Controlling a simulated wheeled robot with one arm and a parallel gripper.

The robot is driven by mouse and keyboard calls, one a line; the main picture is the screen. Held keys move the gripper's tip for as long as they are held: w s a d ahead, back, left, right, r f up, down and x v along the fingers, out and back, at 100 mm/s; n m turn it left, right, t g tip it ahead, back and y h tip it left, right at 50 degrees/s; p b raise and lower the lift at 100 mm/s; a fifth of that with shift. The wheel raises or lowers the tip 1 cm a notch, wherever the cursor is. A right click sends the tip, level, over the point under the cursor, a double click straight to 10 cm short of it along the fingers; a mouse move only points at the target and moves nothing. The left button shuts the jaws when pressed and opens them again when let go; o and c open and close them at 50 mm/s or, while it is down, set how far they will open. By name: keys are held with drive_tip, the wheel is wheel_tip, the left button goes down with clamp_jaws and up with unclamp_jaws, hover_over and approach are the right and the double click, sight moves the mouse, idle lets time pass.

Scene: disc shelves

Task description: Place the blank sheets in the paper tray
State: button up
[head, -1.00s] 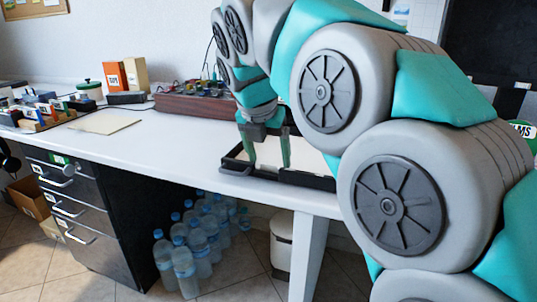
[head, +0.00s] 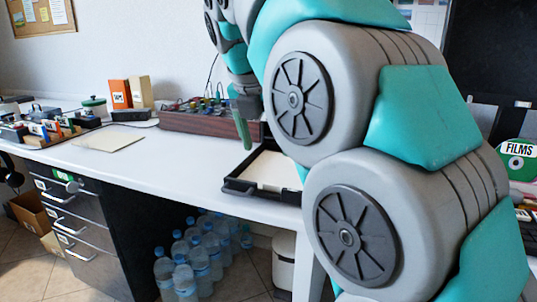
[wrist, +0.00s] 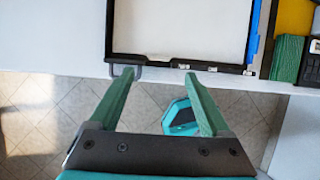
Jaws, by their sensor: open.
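The black paper tray (head: 262,193) sits at the right end of the white desk, partly hidden by my arm. White sheets (head: 266,170) lie flat inside it; the wrist view shows them (wrist: 180,28) within the tray's dark rim (wrist: 165,61). My gripper (head: 242,130) is raised above the desk near the tray's left back side, clear of the sheets. In the wrist view my gripper (wrist: 160,74) is open, with nothing between its green fingers, and the tray lies beyond the fingertips.
A cream sheet or folder (head: 108,138) lies on the left of the desk. A wooden box with knobs (head: 200,121) stands behind the tray. Drawers (head: 75,220) and water bottles (head: 190,260) are below. The desk middle is clear.

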drive_tip(key=shift+p+v, duration=1.15)
drive_tip(key=shift+v, duration=0.7)
